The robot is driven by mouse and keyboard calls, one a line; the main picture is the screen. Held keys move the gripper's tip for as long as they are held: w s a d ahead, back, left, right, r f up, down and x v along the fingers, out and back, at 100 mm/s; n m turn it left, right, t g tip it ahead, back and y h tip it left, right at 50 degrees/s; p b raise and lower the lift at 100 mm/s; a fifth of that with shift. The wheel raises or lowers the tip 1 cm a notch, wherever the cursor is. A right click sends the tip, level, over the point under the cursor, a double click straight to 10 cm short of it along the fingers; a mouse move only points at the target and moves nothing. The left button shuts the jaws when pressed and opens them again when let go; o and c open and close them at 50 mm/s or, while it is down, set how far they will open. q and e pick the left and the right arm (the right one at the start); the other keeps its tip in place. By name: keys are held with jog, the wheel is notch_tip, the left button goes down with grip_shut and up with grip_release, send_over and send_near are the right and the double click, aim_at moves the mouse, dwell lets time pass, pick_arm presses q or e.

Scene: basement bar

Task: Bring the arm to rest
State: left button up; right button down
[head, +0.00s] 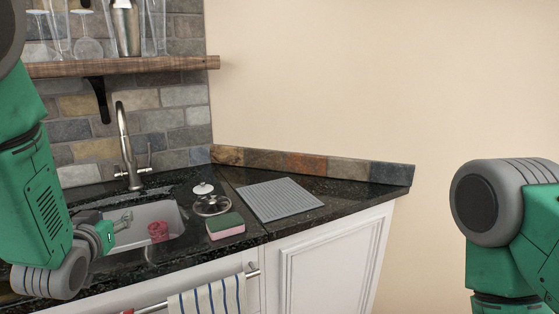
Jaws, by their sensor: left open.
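My left arm comes in from the left edge. Its gripper (122,222) is over the sink (160,222), open, with its fingers pointing right. A red, cup-like thing (158,231) is in the sink, to the right of the fingertips and apart from them in the picture. Nothing shows between the fingers. My right arm stands at the right edge, in front of the plain wall, and its gripper is out of view.
A green and pink sponge (226,227), a glass lid (210,204) and a grey ribbed mat (279,199) lie on the black counter. A tap (126,150) rises behind the sink. A wooden shelf (130,66) holds glasses. A striped towel (208,299) hangs in front.

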pick_arm(q)
jog(key=s+f+g, duration=0.1)
jog(key=s+f, duration=0.1)
jog(key=f, duration=0.2)
jog(key=s+d+f+g, duration=0.1)
jog(key=s+f, duration=0.2)
jog(key=f, duration=0.1)
jog(key=s+d+f+g, duration=0.1)
jog(key=s+f+g, duration=0.1)
jog(key=f, duration=0.3)
jog(key=shift+s+d+m+h, duration=0.1)
jog(key=shift+s+m+h, duration=0.05)
jog(key=shift+m+h, duration=0.2)
jog(key=s+d+f+g, duration=0.2)
jog(key=s+f, duration=0.4)
jog(key=s, duration=0.4)
jog(key=s+d+f+m+g+h, duration=0.1)
jog(key=s+f+g, duration=0.4)
jog(key=s, duration=0.6)
jog(key=s+d+f+g+h, duration=0.1)
jog(key=s+d+f+g, duration=0.2)
jog(key=s+f, duration=0.6)
jog(key=shift+s+m+g+b, duration=0.35)
jog(key=shift+s+g, duration=0.05)
jog(key=shift+s, duration=0.25)
jog(key=shift+a+f, duration=0.1)
jog(key=shift+a, duration=0.05)
jog(key=shift+w, duration=0.15)
